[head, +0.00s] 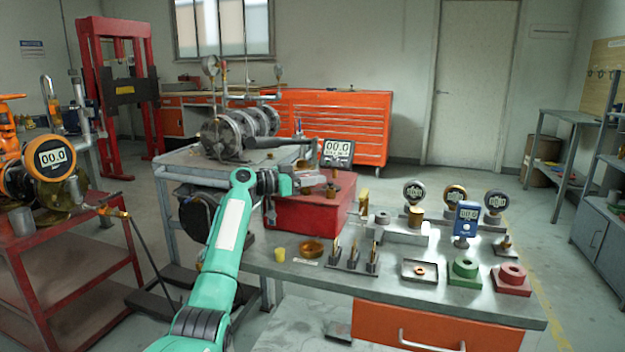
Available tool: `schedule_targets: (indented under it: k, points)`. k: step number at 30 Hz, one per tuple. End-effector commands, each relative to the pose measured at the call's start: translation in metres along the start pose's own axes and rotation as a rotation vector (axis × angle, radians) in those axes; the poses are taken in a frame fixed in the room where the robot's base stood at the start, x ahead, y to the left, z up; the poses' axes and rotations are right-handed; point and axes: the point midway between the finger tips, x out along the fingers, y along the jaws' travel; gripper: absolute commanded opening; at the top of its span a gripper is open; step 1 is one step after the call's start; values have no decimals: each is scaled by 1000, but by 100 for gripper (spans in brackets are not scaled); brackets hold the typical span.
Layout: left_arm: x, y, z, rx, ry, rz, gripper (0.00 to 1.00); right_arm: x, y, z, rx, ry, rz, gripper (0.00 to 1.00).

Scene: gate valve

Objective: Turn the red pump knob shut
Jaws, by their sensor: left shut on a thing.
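My teal left arm reaches up from the bottom. Its gripper (287,184) is at the left upper side of the red pump box, shut on a small part there. I take this part to be the pump knob; the gripper hides it, so its shape and angle cannot be told. My right gripper is not in view.
Several round gauges (414,192) and a blue meter (466,220) stand at the bench's right. A pipe assembly (240,130) lies behind my gripper.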

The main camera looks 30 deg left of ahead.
Motion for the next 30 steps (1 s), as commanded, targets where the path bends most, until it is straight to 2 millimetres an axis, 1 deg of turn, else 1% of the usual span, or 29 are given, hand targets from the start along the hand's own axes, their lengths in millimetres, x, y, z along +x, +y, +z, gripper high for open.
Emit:
schedule_targets:
  k: [8,9,11,12,20,23,26,29,30]
  points:
    - [0,0,0,0,0,0,11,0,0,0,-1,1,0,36]
    - [0,0,0,0,0,-1,35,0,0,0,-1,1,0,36]
    - [0,0,0,0,0,-1,47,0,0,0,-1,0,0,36]
    - [0,0,0,0,0,-1,55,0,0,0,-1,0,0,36]
    - [0,0,0,0,0,-1,55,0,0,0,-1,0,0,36]
    - [-4,-1,0,1,0,-2,55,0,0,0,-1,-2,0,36]
    - [-16,-1,0,2,0,-3,55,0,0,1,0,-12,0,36]
    - [-36,-1,0,1,-1,-3,55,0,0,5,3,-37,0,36]
    - [-45,-1,0,1,-2,-4,55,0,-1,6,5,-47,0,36]
